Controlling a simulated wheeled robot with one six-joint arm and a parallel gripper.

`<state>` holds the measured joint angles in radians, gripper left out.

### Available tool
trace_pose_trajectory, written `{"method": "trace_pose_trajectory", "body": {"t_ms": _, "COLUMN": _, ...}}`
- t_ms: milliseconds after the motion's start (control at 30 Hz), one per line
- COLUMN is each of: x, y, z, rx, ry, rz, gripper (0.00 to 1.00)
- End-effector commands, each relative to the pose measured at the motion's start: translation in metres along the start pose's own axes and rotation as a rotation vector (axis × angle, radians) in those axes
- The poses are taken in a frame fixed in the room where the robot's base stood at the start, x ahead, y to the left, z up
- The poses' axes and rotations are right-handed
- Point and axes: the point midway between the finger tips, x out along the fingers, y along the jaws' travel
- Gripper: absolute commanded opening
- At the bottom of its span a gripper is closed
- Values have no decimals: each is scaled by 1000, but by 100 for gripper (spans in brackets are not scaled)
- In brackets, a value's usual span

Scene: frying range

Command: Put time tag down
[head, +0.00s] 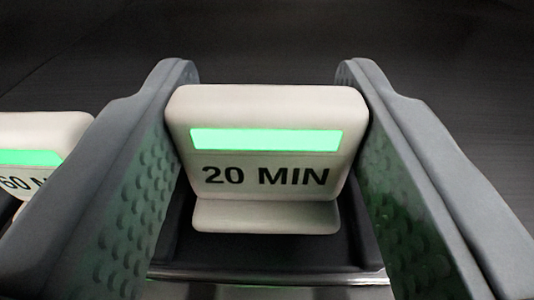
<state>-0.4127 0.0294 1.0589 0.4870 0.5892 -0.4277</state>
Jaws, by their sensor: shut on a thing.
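The time tag (268,150) is a white block with a glowing green bar and the words "20 MIN", in the middle of the head view. It is upright, with a lip along its lower front. My gripper (267,85) has one grey finger on each side of it and is shut on it. A dark holder or tray (260,262) shows below and behind the tag's base. I cannot tell whether the base touches it.
A second white tag (45,130) with a green bar, reading "60 M" before it is cut off, stands at the left, partly behind my left finger. A bright metal edge runs along the bottom. The dark surface (265,40) beyond looks clear.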

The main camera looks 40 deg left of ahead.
Motion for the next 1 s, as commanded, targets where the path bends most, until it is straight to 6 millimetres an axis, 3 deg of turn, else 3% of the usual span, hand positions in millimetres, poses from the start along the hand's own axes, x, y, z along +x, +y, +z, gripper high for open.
{"method": "trace_pose_trajectory", "body": {"t_ms": 467, "x": 0, "y": 0, "z": 9, "rx": -1, "ry": -1, "rz": 0, "gripper": 21}}
{"method": "trace_pose_trajectory", "body": {"t_ms": 500, "x": 0, "y": 0, "z": 8, "rx": -1, "ry": 0, "rz": 1, "gripper": 51}}
{"method": "trace_pose_trajectory", "body": {"t_ms": 867, "x": 0, "y": 0, "z": 6, "rx": 0, "ry": 0, "rz": 0, "gripper": 52}}
{"method": "trace_pose_trajectory", "body": {"t_ms": 1000, "x": -12, "y": 0, "z": 4, "rx": -1, "ry": 1, "rz": 1, "gripper": 52}}
